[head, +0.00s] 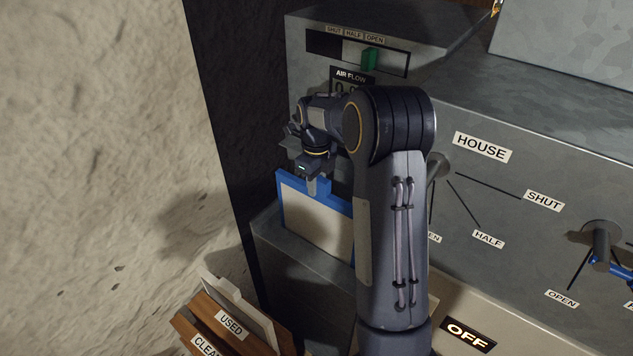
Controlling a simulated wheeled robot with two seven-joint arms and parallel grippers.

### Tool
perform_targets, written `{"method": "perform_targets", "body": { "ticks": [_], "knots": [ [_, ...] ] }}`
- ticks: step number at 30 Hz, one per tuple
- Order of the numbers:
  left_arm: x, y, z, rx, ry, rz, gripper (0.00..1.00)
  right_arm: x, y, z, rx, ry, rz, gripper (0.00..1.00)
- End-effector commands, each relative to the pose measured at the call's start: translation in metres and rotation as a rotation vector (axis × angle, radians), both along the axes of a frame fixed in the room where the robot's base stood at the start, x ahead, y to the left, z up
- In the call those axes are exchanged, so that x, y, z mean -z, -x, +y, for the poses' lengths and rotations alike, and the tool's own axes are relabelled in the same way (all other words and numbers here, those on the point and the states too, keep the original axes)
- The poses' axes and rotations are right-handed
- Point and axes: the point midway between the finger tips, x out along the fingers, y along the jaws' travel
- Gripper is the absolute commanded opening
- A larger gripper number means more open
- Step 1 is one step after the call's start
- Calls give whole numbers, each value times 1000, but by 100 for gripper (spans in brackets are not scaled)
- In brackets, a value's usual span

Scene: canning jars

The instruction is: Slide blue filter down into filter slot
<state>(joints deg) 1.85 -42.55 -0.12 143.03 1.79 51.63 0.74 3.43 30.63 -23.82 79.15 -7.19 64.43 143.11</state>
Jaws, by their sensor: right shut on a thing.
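The blue filter (312,218), a blue frame around a cream panel, is upright in front of the grey machine. My right gripper (319,187) is shut on the filter's top edge. My right arm covers the filter's right side. The filter's lower edge is by the grey ledge (268,238) at the machine's lower left. The slot opening cannot be made out, so I cannot tell whether the filter's lower edge is inside it. My left gripper is not in view.
A wooden rack labelled USED (228,318) holds a pale panel at the bottom left. Above the filter is a green slider (369,59) near OPEN. Valve handles (601,238) stick out on the right. A rough wall (100,150) fills the left.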

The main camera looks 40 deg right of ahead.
Motion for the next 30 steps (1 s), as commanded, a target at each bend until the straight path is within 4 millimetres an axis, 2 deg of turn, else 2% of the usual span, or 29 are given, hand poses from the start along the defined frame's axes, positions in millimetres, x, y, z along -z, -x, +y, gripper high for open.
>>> {"method": "perform_targets", "body": {
  "ticks": [17,30],
  "knots": [
    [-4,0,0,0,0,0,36,-2,0,0,1,0,0,0],
    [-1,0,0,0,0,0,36,4,0,0,0,0,0,0]
  ]
}}
